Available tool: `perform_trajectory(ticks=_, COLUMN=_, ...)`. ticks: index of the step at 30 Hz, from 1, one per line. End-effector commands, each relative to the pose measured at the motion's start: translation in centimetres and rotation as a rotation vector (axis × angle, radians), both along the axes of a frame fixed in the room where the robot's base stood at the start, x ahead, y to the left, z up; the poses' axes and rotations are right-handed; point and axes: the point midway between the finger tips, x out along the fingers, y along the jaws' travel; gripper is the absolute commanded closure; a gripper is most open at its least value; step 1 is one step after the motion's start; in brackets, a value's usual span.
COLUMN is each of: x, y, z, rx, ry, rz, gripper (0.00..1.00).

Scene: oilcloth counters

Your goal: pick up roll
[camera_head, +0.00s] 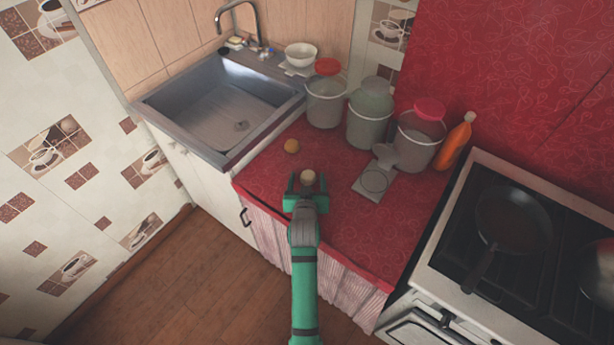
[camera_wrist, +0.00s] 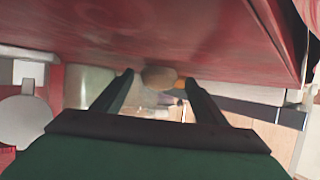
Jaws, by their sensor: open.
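A small tan, rounded thing that looks like the roll (camera_head: 308,176) sits on the red oilcloth counter (camera_head: 345,222) near its front left. In the wrist view the roll (camera_wrist: 158,76) shows between and just beyond the fingertips (camera_wrist: 158,88). I cannot tell whether either finger touches it. A small orange-brown round thing (camera_head: 291,146) lies farther back, apart from my gripper; its edge shows behind the roll in the wrist view (camera_wrist: 181,84).
A grey kitchen scale (camera_head: 373,182) stands right of my gripper. Several lidded buckets (camera_head: 368,125) and an orange bottle (camera_head: 455,140) line the back. A metal sink (camera_head: 225,105) is at left, a stove with a pan (camera_head: 512,218) at right. The counter's front middle is clear.

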Motion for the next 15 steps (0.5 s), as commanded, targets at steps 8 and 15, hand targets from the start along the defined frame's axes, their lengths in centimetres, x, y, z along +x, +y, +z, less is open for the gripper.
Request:
perform_trajectory(ticks=8, x=-0.04, y=-0.6, z=-0.01, rx=0.0, ry=0.0, rz=-0.009, gripper=0.63)
perform_trajectory(ticks=15, x=-0.05, y=-0.42, z=-0.01, rx=0.0, ry=0.0, rz=-0.006, gripper=0.78)
